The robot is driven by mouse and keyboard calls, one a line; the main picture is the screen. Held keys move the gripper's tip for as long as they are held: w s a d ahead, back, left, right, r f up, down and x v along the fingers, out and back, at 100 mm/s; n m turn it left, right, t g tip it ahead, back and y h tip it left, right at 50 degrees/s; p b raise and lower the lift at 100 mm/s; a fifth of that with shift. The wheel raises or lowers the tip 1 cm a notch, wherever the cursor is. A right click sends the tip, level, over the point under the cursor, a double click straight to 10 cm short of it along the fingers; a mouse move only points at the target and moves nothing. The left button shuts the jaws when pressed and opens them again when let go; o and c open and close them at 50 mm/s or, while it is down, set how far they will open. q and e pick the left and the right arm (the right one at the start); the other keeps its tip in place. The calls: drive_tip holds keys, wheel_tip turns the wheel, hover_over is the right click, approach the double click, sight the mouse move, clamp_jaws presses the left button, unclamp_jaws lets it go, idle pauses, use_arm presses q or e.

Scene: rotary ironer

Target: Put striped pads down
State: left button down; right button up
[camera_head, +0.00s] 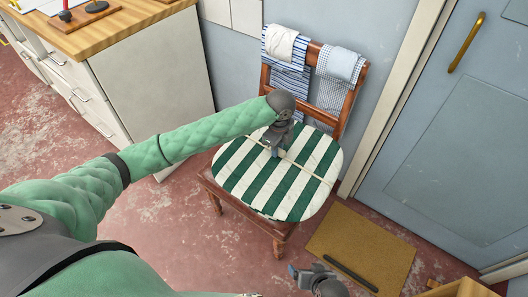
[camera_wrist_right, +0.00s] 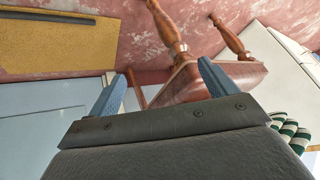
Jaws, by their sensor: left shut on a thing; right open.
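The striped pads (camera_head: 307,168), green and white, lie on the seat of a wooden chair (camera_head: 262,222). A pale cord runs across their top. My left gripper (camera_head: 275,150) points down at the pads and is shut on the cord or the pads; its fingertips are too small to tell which. My right gripper (camera_head: 305,272) is open and empty, low in the head view, in front of the chair. In the right wrist view its blue fingers (camera_wrist_right: 160,90) stand apart, with the chair's legs and seat edge (camera_wrist_right: 195,80) beyond. A corner of the striped pads (camera_wrist_right: 290,133) shows at the right.
Several cloths (camera_head: 340,66) hang over the chair's back. A cork-coloured mat (camera_head: 375,243) with a dark bar lies on the floor right of the chair. A wood-topped cabinet (camera_head: 150,75) stands left, a blue door (camera_head: 460,130) right. A wooden box edge (camera_head: 465,289) shows at lower right.

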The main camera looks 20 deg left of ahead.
use_arm(q)
drive_tip(key=w+a+f, duration=0.1)
drive_tip(key=a, duration=0.1)
drive_tip(key=w+a+f, duration=0.3)
drive_tip(key=a, duration=0.1)
drive_tip(key=shift+w+f, duration=0.25)
drive_tip(key=shift+w, duration=0.05)
drive_tip(key=shift+f, duration=2.05)
use_arm(e)
drive_tip(key=shift+r, duration=1.1)
use_arm(q)
drive_tip(key=c, duration=1.3)
unclamp_jaws()
drive_tip(key=shift+f, duration=0.1)
drive_tip(key=shift+a, duration=0.1)
wheel_tip(320, 180, up, 11)
drive_tip(key=shift+r, duration=0.55)
use_arm(e)
wheel_tip(320, 180, down, 2)
drive_tip(key=shift+s, duration=0.15)
drive_tip(key=shift+w+r, duration=0.2)
drive_tip(key=shift+w, duration=0.1)
